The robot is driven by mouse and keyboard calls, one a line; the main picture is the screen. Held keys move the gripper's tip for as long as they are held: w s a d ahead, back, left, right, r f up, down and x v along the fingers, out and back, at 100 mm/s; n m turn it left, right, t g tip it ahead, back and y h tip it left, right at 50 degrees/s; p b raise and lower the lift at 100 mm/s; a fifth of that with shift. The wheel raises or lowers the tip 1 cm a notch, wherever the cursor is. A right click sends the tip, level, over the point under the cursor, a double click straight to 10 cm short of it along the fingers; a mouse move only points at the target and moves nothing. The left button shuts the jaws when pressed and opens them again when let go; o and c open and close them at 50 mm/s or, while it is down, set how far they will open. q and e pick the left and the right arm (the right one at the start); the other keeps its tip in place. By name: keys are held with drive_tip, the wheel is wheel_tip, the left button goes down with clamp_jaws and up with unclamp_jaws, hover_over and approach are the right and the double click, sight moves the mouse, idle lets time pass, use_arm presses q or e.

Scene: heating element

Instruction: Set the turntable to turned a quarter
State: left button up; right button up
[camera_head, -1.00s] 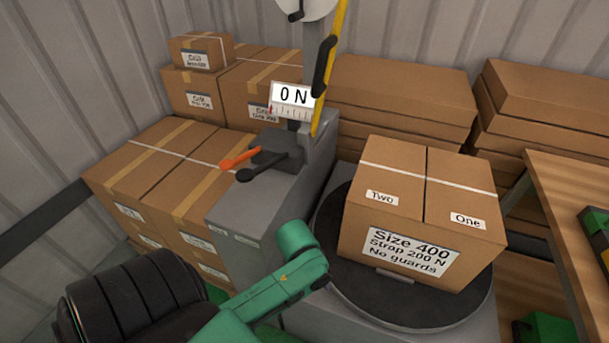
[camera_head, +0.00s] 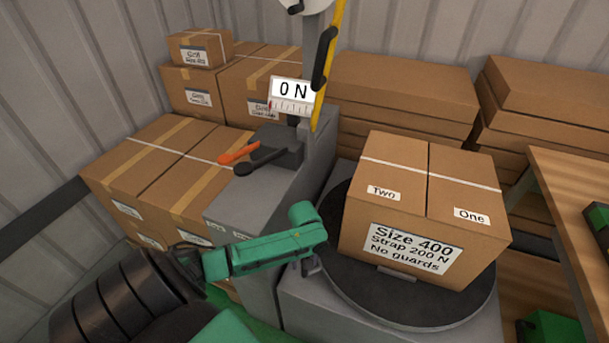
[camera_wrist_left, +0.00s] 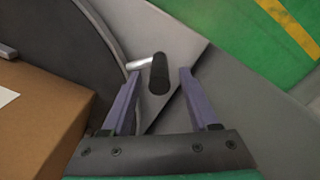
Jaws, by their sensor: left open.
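The turntable (camera_head: 350,285) is a dark round plate on a grey base, and it also shows in the wrist view (camera_wrist_left: 85,40). A carton (camera_head: 420,212) marked "Size 400" sits on it, its labelled face toward the front. In the wrist view a short black grip (camera_wrist_left: 159,78) on a silver rod stands beside the plate. My left gripper (camera_wrist_left: 159,71) is open, its two purple fingers pointing at the grip, one on each side in the picture. Contact cannot be told. In the head view my green wrist hides most of this gripper. My right gripper is not in view.
A grey post with a "0 N" dial (camera_head: 292,92) and orange and black levers (camera_head: 240,153) stands behind left. Stacked cartons (camera_head: 150,165) fill the left; flat cartons (camera_head: 400,95) stand behind. A wooden bench (camera_head: 570,190) is at the right.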

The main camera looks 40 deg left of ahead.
use_arm(q)
wheel_tip(320, 180, down, 4)
drive_tip(key=shift+r+b, duration=0.1)
drive_tip(key=shift+b, duration=0.2)
clamp_jaws()
idle(1.3)
